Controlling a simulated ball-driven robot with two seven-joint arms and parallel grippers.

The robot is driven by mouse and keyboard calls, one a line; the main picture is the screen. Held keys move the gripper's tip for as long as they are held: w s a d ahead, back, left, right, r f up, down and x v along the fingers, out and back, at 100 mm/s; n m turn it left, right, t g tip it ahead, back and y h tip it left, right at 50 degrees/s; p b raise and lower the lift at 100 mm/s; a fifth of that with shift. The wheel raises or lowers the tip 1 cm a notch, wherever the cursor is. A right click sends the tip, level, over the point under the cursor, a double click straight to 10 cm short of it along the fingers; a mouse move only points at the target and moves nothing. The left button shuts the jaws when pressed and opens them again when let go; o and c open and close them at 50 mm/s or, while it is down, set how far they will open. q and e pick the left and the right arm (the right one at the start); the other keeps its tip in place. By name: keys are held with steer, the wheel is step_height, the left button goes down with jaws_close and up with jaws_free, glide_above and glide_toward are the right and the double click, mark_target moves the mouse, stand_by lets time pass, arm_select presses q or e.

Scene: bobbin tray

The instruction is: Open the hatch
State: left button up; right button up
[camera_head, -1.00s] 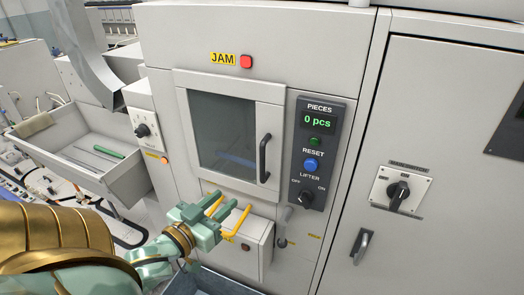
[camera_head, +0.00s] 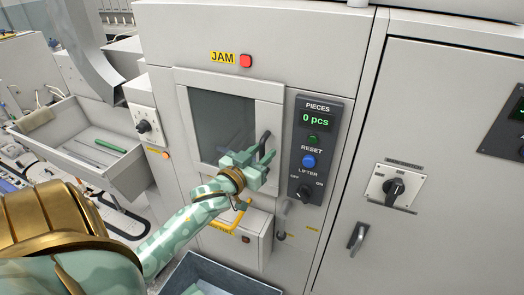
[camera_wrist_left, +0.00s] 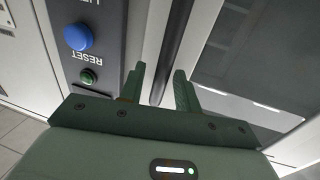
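The hatch (camera_head: 222,120) is a white-framed door with a dark window in the machine's front, and it looks shut. Its black upright handle (camera_head: 265,140) is on its right side, partly hidden by my left gripper (camera_head: 263,161). In the left wrist view, the two fingers of my left gripper (camera_wrist_left: 161,82) are apart. The dark handle bar (camera_wrist_left: 177,50) runs between them in the picture. I cannot tell whether the fingers touch it. My right gripper is out of view.
Right of the hatch, a panel carries a blue RESET button (camera_head: 308,161), a green button and a lifter knob (camera_head: 303,193). A yellow-handled drawer (camera_head: 231,243) is below. An open grey bin (camera_head: 222,272) stands at the bottom. A metal tray (camera_head: 110,180) juts out left.

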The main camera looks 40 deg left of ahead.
arm_select(q)
steer(key=shift+w, duration=0.25)
steer(key=shift+c, duration=0.3)
steer(key=shift+s, duration=0.1)
jaws_close()
